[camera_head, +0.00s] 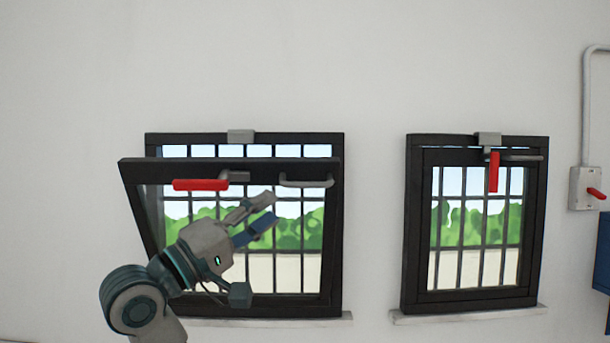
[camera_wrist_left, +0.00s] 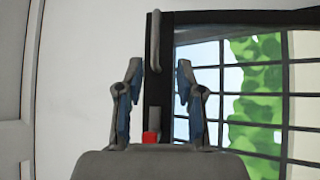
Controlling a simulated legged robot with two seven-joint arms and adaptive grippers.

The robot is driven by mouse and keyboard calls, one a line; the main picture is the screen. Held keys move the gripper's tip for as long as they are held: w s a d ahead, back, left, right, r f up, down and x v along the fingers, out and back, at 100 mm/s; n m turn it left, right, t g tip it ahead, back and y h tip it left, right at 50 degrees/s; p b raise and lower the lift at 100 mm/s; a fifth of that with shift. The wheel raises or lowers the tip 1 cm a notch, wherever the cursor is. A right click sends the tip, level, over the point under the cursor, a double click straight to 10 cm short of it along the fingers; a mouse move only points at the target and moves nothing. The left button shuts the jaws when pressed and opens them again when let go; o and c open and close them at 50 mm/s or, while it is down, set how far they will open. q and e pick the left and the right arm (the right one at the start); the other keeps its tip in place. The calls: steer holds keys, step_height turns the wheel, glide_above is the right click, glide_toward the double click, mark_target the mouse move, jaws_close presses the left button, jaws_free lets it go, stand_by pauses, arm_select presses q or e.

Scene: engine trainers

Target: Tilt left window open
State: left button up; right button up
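The left window (camera_head: 131,176) has a dark frame, and its sash is tilted inward at the top, away from the outer frame. Its red handle (camera_head: 200,184) lies horizontal on the sash's top rail. A grey pull bar (camera_head: 306,182) sits to the right on the same rail. My left gripper (camera_head: 268,213) is open and empty in front of the pane, below the rail and apart from the pull bar. In the left wrist view the gripper (camera_wrist_left: 158,80) has its fingers spread, with the pull bar (camera_wrist_left: 156,38) beyond them and part of the red handle (camera_wrist_left: 150,137) below. My right gripper is out of view.
The right window (camera_head: 415,225) is closed, with its red handle (camera_head: 493,172) vertical. A grey switch box (camera_head: 585,188) with a red lever is on the wall at the far right, above a blue cabinet (camera_head: 602,250). The wall above the windows is bare.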

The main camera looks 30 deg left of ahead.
mark_target(307, 186)
arm_select(q)
steer(key=p+x, duration=0.1)
steer(key=x, duration=0.3)
steer(key=d+p+x, duration=0.1)
steer(key=p+x, duration=0.1)
steer(key=x, duration=0.3)
steer(key=shift+s+r, duration=0.15)
steer(key=shift+s, duration=0.1)
steer(key=shift+w+d+r, duration=0.15)
steer(key=shift+w+d, duration=0.05)
steer(key=shift+w, duration=0.3)
steer(key=shift+a, duration=0.4)
steer(key=c, duration=0.3)
steer(key=shift+a, duration=0.1)
jaws_close()
steer(key=shift+s, duration=0.1)
